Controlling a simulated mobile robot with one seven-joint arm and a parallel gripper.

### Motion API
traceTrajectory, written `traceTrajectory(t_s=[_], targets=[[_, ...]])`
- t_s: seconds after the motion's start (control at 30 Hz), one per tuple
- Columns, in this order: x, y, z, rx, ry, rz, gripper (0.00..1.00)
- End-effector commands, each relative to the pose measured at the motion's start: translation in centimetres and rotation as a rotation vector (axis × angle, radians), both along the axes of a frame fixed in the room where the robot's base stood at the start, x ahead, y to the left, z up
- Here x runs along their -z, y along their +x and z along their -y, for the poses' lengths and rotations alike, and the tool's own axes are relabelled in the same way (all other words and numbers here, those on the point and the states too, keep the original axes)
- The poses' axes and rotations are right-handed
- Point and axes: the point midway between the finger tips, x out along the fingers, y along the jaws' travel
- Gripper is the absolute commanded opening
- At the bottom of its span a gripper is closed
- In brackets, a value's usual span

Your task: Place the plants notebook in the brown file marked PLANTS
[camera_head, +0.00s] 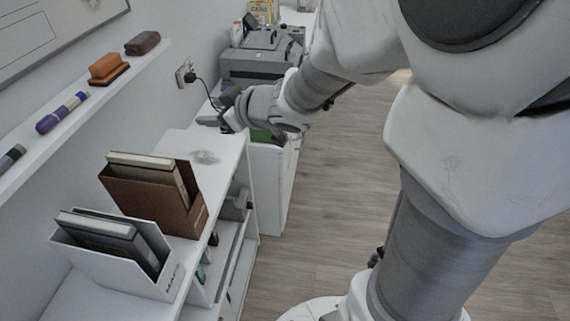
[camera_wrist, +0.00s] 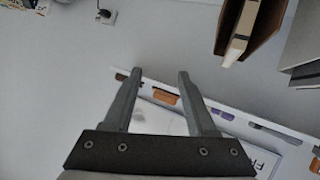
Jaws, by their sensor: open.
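The brown file (camera_head: 165,211) stands upright on the white desk in the head view, with a cream-edged book or notebook (camera_head: 146,160) in it. Both also show at the top right of the wrist view, the brown file (camera_wrist: 264,28) and the cream edge (camera_wrist: 236,47). I cannot read a PLANTS mark or tell whether this is the plants notebook. My gripper (camera_head: 212,112) is beyond the brown file, near the desk's far end. In the wrist view my gripper (camera_wrist: 155,76) is open, with nothing between its fingers.
A white file (camera_head: 115,270) with dark books stands nearer than the brown one. A wall shelf (camera_head: 85,105) holds markers and erasers. A printer (camera_head: 262,60) stands beyond my gripper. A green thing (camera_head: 262,136) shows below my wrist, partly hidden. The desk top (camera_head: 205,150) past the brown file is mostly clear.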

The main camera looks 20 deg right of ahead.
Motion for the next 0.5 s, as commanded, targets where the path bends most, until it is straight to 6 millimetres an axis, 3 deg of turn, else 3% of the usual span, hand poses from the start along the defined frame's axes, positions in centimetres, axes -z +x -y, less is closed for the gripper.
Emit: traceTrajectory(t_s=[0.1,0.27,0.4,0.5], targets=[[-2.5,-0.4,3.7,0.187,-0.061,0.013,0.57],[-4.4,-3.0,8.0,0.414,-0.107,-0.04,0.57],[-5.0,-6.9,10.6,0.574,-0.11,-0.138,0.57],[-4.8,-10.4,11.5,0.657,-0.094,-0.233,0.57]])
